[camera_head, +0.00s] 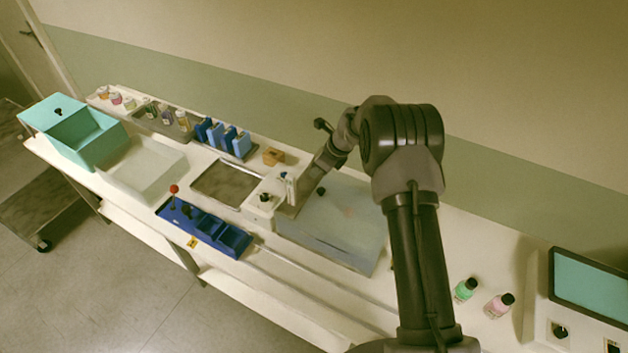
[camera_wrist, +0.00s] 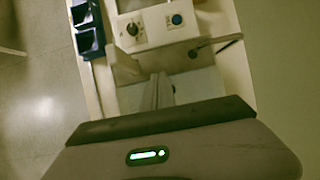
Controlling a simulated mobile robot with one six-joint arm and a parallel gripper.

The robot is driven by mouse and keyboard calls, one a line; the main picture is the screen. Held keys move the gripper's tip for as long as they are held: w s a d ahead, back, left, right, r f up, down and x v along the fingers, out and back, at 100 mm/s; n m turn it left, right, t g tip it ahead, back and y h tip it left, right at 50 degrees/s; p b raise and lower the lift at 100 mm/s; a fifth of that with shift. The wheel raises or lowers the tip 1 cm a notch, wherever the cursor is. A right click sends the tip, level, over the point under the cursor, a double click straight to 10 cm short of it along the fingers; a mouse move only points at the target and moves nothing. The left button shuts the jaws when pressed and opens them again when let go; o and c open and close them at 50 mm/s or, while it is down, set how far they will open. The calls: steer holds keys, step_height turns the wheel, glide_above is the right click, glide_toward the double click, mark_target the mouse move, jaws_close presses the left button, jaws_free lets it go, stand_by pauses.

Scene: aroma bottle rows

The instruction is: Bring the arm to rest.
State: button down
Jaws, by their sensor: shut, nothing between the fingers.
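My arm (camera_head: 412,240) rises at the right of the bench in the head view, bends at a high elbow and reaches down to the left. My gripper (camera_wrist: 158,92) shows in the wrist view with its fingers together and nothing between them. In the head view its end is low over the middle of the bench, beside a small white device with a dark knob (camera_head: 265,197). The fingertips are hard to make out there, and I cannot tell whether they touch anything.
A pale grey box (camera_head: 340,225) stands right beside my wrist. A blue divided tray (camera_head: 205,228), blue racks (camera_head: 222,138), a teal bin (camera_head: 85,138) and a row of bottles lie left. A green bottle (camera_head: 465,290), a pink bottle (camera_head: 499,305) and a screen (camera_head: 590,285) stand right.

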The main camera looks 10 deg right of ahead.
steer(key=s+r+n+b, duration=0.3)
steer(key=s+r+b, duration=0.15)
steer(key=r, duration=0.75)
steer(key=s+r+n+t+b, duration=0.1)
steer(key=s+r+n+b, duration=0.3)
steer(key=s+n+b, duration=0.65)
steer(key=s+f+n+h+b, duration=0.1)
steer(key=s+f+n+b, duration=0.2)
steer(key=s, duration=1)
steer(key=s+f+n+t+h+b, duration=0.1)
steer(key=s+f+n+b, duration=0.3)
steer(key=s, duration=1)
step_height(320, 180, down, 2)
steer(key=shift+s, duration=0.15)
